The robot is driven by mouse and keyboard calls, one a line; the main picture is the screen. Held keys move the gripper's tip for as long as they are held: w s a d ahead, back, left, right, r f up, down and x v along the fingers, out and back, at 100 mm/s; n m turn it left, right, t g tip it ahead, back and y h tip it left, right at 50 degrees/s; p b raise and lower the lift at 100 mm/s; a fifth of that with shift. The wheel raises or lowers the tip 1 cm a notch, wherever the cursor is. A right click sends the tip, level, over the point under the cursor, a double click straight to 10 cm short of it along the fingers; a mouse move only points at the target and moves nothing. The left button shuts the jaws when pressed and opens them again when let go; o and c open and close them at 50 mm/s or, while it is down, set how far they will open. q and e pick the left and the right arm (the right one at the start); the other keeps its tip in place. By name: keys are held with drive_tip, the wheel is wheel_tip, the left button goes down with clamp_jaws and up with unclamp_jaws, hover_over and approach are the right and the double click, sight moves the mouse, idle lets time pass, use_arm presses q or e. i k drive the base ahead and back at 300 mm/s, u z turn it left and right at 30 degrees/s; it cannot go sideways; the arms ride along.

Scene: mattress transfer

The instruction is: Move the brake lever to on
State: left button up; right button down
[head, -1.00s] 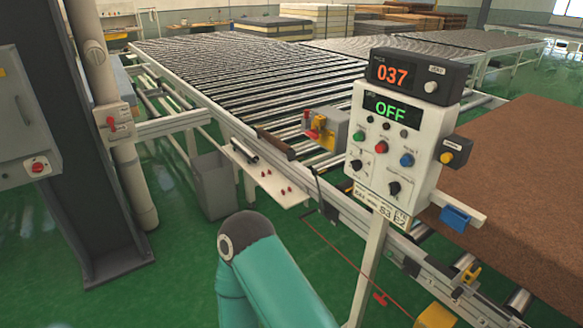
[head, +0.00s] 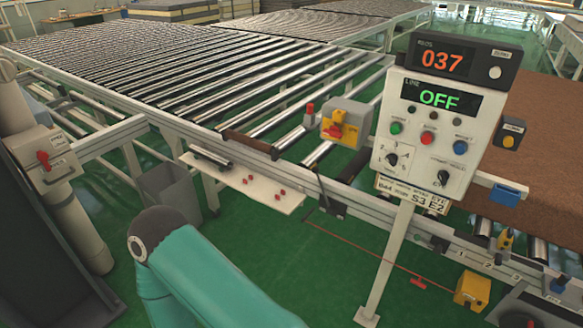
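No lever in view carries a readable brake label, so I cannot tell for sure which one is the brake lever. A thin dark lever (head: 320,186) stands on the conveyor's front rail, left of the control panel. A grey box (head: 347,121) with a red and yellow rotary handle (head: 338,130) sits on the rail above it. A yellow handle (head: 505,240) shows at the lower right rail. A teal link of one of my arms fills the bottom. Neither gripper is in view.
The control panel (head: 410,168) reads 037 and OFF and stands on a post in front of the conveyor. A white shelf (head: 225,178), a grey bin (head: 170,195) and a red cord (head: 370,257) lie along the front. Green floor (head: 250,240) is free between.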

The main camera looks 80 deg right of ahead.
sight(322, 188)
drive_tip(key=u, duration=0.45)
drive_tip(key=i, duration=0.4)
drive_tip(key=z, duration=1.8)
drive_tip(key=i, duration=0.2)
drive_tip(key=z, duration=2.15)
drive_tip(key=k, duration=0.6)
drive_tip(key=z, duration=0.3)
drive_tip(key=i, duration=1.65)
drive_tip(key=u, duration=0.3)
